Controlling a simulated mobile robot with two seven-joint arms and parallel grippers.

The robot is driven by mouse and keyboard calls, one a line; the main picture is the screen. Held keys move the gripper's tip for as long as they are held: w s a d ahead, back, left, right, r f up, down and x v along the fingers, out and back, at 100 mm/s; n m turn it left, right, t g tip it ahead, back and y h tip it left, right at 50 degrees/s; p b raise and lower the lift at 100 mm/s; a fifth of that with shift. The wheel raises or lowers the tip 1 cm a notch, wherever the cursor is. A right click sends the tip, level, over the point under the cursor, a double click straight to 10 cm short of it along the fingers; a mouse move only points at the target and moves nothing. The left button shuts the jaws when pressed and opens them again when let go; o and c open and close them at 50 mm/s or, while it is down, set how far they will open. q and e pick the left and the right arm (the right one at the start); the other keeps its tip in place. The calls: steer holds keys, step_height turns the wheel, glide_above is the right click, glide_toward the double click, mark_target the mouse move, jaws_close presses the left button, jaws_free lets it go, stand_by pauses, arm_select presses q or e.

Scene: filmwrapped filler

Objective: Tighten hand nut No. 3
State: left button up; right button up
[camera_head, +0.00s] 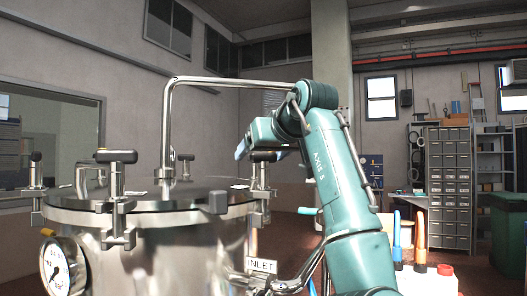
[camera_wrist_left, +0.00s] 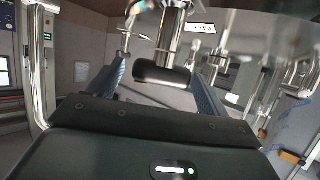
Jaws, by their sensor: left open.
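A steel vessel with a flat clamped lid (camera_head: 160,206) stands at the left of the head view, with several black-handled hand nuts around its rim. The hand nut at the lid's right side (camera_head: 264,157) is partly covered by my left gripper (camera_head: 246,148). In the left wrist view, my left gripper (camera_wrist_left: 165,72) is open, its two fingers on either side of a black nut handle (camera_wrist_left: 162,77) on a steel stem. Contact cannot be told. A small white label (camera_wrist_left: 201,28) beside it is not readable. My right gripper is not in view.
A bent steel pipe (camera_head: 168,120) rises from the lid and runs right, behind my arm. A pressure gauge (camera_head: 62,268) and an INLET tag (camera_head: 262,266) are on the vessel. Orange-and-blue-handled tools (camera_head: 420,232) stand at lower right, near a drawer cabinet (camera_head: 448,185).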

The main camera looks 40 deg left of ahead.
arm_select(q)
steer(key=c, duration=1)
